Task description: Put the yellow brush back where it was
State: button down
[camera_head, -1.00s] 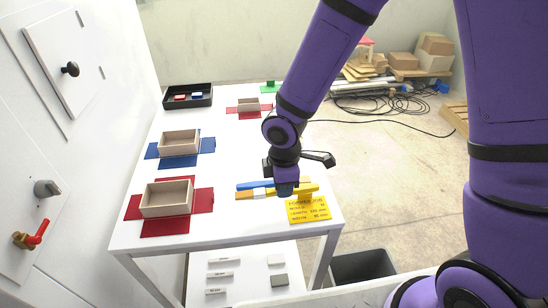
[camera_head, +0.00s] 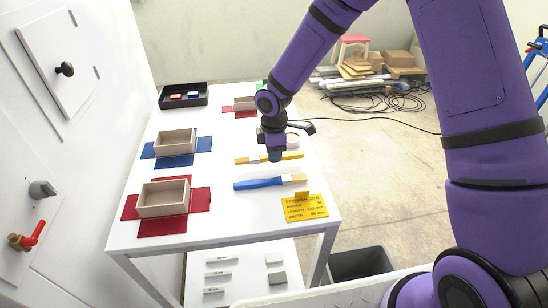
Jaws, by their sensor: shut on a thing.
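A yellow sign plate (camera_head: 304,208) is at the table's near right corner. Open boxes stand on a red sheet (camera_head: 163,197) and a blue sheet (camera_head: 175,142) to the left. A black tray (camera_head: 184,96) is at the back left. A round pale thing is partly hidden behind my gripper.

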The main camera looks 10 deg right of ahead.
jog(key=shift+f, duration=1.1)
jog(key=c, duration=0.9)
grip_release()
jog(key=shift+c, duration=0.2)
notch_tip(320, 180, up, 12)
jog(key=s+d+r+m+t+h, duration=0.1)
jog(key=s+d+r+m, duration=0.4)
jog(key=d+r, duration=0.45)
jog(key=s+d+r+m+t, duration=0.1)
jog(key=s+d+r+m, duration=0.2)
jog(key=s, duration=0.5)
jog(key=s+d+r+m+t, duration=0.1)
jog(key=s+d+r+m, duration=0.3)
jog(key=s+r, duration=0.3)
jog(key=s+d+r+m+t+y, duration=0.1)
jog(key=s+d+r+m, duration=0.3)
jog(key=s, duration=0.5)
jog(key=shift+s+r+m+t, duration=0.35)
jog(key=shift+r+m+t, duration=0.25)
jog(key=shift+m, duration=0.4)
